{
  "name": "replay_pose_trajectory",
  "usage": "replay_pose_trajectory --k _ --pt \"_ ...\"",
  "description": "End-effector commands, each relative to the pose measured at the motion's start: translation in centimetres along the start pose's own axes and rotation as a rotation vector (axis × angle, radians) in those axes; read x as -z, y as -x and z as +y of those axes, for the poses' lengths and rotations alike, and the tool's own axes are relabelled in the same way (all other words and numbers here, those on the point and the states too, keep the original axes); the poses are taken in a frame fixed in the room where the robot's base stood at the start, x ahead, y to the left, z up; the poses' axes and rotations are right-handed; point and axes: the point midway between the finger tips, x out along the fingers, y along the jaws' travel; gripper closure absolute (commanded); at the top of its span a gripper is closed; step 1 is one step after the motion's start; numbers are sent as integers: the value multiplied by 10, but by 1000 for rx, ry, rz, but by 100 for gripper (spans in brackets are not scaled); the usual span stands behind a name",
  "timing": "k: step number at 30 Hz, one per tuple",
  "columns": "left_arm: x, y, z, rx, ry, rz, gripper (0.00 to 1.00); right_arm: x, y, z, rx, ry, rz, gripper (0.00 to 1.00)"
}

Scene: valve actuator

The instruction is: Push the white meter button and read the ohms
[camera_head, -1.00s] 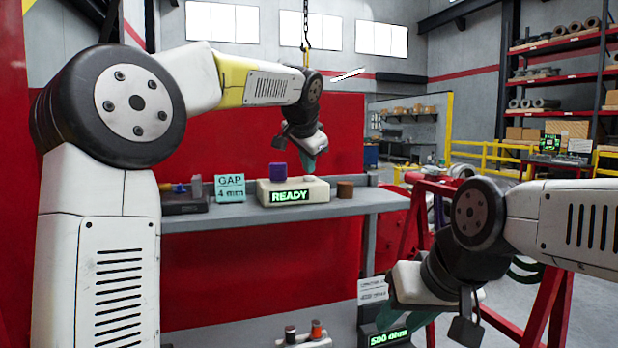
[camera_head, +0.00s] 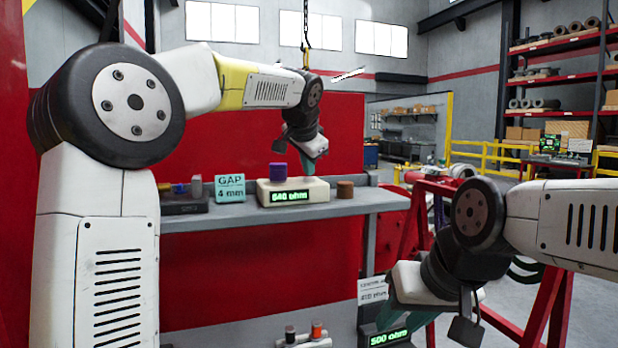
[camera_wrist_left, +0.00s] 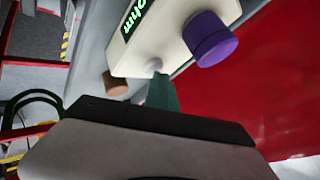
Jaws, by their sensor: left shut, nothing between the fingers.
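The cream meter (camera_head: 318,190) sits on the grey bench, and its lit green display (camera_head: 290,196) appears to read "640 ohm". A purple cylinder (camera_head: 279,171) stands on top of it. In the left wrist view the meter (camera_wrist_left: 150,48) is close ahead, with its display turned on its side and only "ohm" legible. The small white button (camera_wrist_left: 154,65) shows just beyond my left gripper (camera_wrist_left: 161,88). That gripper is shut and empty; I cannot tell whether it touches the button. My left gripper also shows above the meter in the head view (camera_head: 307,165). My right gripper (camera_head: 408,314) is low at the right, its fingers partly hidden.
A teal card (camera_head: 230,188) reading "GAP 4 mm" and a brown cylinder (camera_head: 345,190) stand on the bench (camera_head: 225,222) beside the meter. A lower display (camera_head: 388,339) reads "500 ohm" near my right gripper.

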Motion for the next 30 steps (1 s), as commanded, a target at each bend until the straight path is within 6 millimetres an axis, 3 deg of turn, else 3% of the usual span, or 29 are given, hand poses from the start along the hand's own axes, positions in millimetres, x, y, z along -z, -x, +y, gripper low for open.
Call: replay_pose_trajectory --k 14,30 --pt "-1 -1 1 -1 0 -3 100 0 0 0 0 0 0 64" --pt "8 11 -8 -1 0 -2 100 0 0 0 0 0 0 64"
